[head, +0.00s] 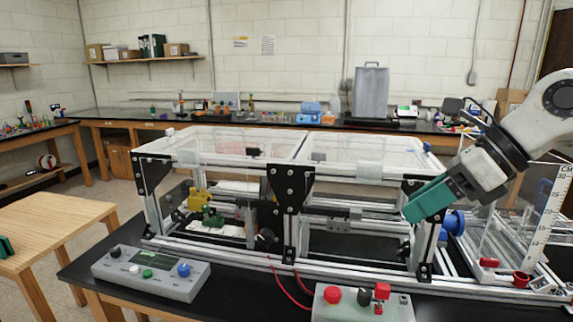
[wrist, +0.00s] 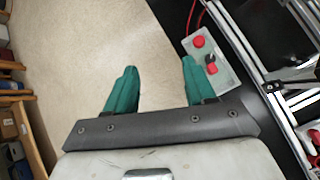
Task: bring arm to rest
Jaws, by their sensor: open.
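My gripper (head: 420,203) has teal fingers and hangs in the air in front of the right end of the extrusion frame (head: 290,210) in the head view. My arm comes in from the right edge. In the wrist view my gripper (wrist: 158,80) shows its two fingers spread apart, with bare floor seen between and beyond them. It is open and holds nothing. The frame has silver rails, black corner brackets and clear top panels, and stands on a black table (head: 235,295).
A grey control box (head: 150,275) with coloured knobs sits at the table's front left. Another box (head: 345,308) with red buttons sits at front centre and also shows in the wrist view (wrist: 210,65). A clear scaled tank (head: 520,235) stands right. A wooden table (head: 50,225) is left.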

